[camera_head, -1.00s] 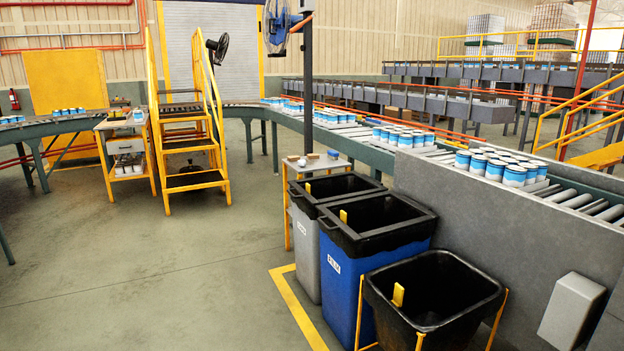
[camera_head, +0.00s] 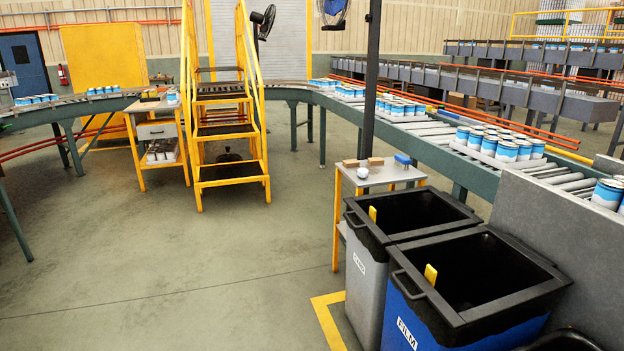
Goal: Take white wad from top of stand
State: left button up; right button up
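The white wad (camera_head: 363,173) is a small round white lump on top of the stand (camera_head: 383,178), near the front left of its top. The stand is a small table with a grey top and yellow legs, behind the bins. Two brown blocks (camera_head: 375,161) and a blue item (camera_head: 402,159) share the top with the wad. Neither of my grippers shows in the head view.
A grey bin (camera_head: 366,275) and a blue bin (camera_head: 405,318), both with black rims, stand in front of the stand. A roller conveyor (camera_head: 430,131) with cans curves behind it. Yellow steps (camera_head: 230,187) stand to the left. The floor (camera_head: 200,270) at front left is clear.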

aim_at(361, 173)
jog(key=i, duration=0.8)
jog(key=i+l+u, duration=0.1)
jog(key=i, duration=0.7)
jog(key=i+l+u, duration=0.1)
jog(key=i, duration=0.75)
